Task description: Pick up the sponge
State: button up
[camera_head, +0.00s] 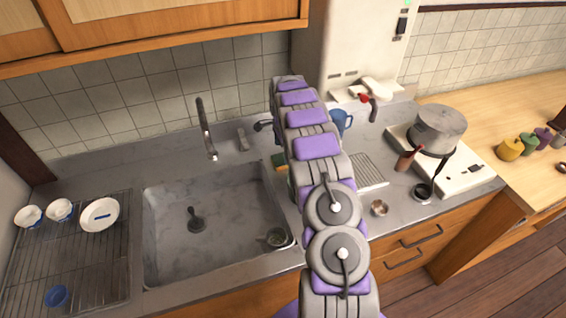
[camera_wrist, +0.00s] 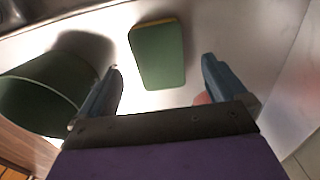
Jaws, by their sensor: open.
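The sponge (camera_wrist: 158,57) is a green and yellow block in the wrist view. It lies on the grey counter beyond and between my open fingers, slightly left of centre. My gripper (camera_wrist: 160,85) is open and empty, with one blue-grey finger on each side of the view. In the head view the sponge (camera_head: 280,161) shows as a small green and yellow patch at the right side of the sink, partly hidden behind my arm. My gripper's fingers are hidden in the head view.
A dark green round container (camera_wrist: 45,95) stands close to my left finger in the wrist view. A reddish thing (camera_wrist: 203,98) shows by the right finger. In the head view a sink (camera_head: 165,240) is left of my arm, and a blue mug (camera_head: 339,121) stands behind it.

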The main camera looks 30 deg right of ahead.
jog(key=f, duration=0.2)
jog(key=d+f+b, duration=0.1)
jog(key=f, duration=0.1)
jog(key=shift+s+f, duration=0.1)
jog(key=shift+s, duration=0.05)
jog(key=shift+f, duration=0.15)
jog(key=shift+a+r, duration=0.2)
jog(key=shift+a, duration=0.25)
jog(key=c, duration=0.5)
jog(key=shift+d, duration=0.35)
jog(key=c, duration=0.6)
notch_tip(320, 180, up, 10)
jog(key=p, duration=0.2)
